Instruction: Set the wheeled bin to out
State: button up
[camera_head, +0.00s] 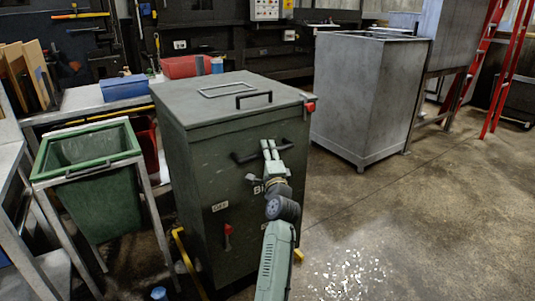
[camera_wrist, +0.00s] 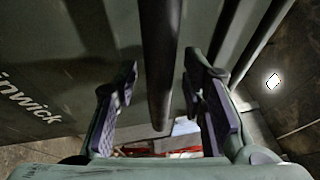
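The dark green compactor cabinet (camera_head: 205,165) stands left of centre in the head view. Its front bears a dark bar handle (camera_head: 241,158) and lettering partly hidden by my arm. I cannot tell the wheeled bin apart from this front; it sits flush as far as I see. My gripper (camera_head: 268,150) is at the handle. In the wrist view my gripper (camera_wrist: 163,85) is open, its two purple-padded fingers on either side of the dark handle bar (camera_wrist: 160,60). Gaps show between the bar and both pads.
A green open bin (camera_head: 95,195) in a metal frame stands left of the cabinet. A red lever (camera_head: 228,236) is low on its front, near yellow bars (camera_head: 186,262). A grey metal box (camera_head: 365,100) stands behind right. Floor (camera_head: 420,220) to the right is free, with scattered pale bits.

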jog(key=shift+c, duration=0.4)
grip_shut()
dwell(0.5)
